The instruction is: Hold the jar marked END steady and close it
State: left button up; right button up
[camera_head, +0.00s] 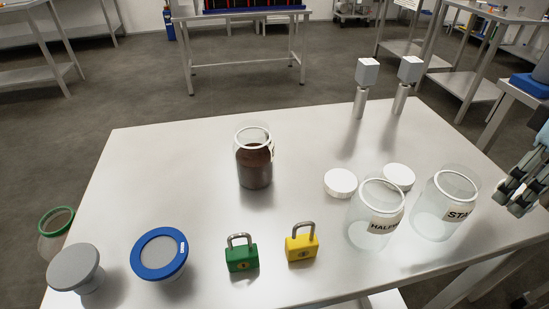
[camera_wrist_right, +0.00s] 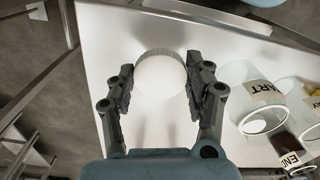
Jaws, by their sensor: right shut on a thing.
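The END jar (camera_head: 254,168) stands upright near the middle of the table in the camera_head view, with dark brown contents and a white rim without a lid. Its END label (camera_wrist_right: 291,159) shows at the lower right of the wrist view. My right gripper (camera_head: 519,184) is at the right edge of the camera_head view, well away from this jar. In the wrist view my right gripper (camera_wrist_right: 160,92) is shut on a round white lid (camera_wrist_right: 160,76). That lid cannot be made out in the camera_head view. My left gripper is not in view.
Green (camera_head: 241,257) and yellow (camera_head: 301,246) padlocks and a blue-rimmed round item (camera_head: 160,254) are near the front. The table's left middle is clear.

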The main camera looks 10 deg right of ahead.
aim_at(253, 145)
jog(key=k, duration=0.65)
jog(key=z, duration=1.5)
jog(key=k+j, duration=0.1)
jog(key=k, duration=0.3)
jog(key=k+j, duration=0.15)
jog(key=k, duration=0.2)
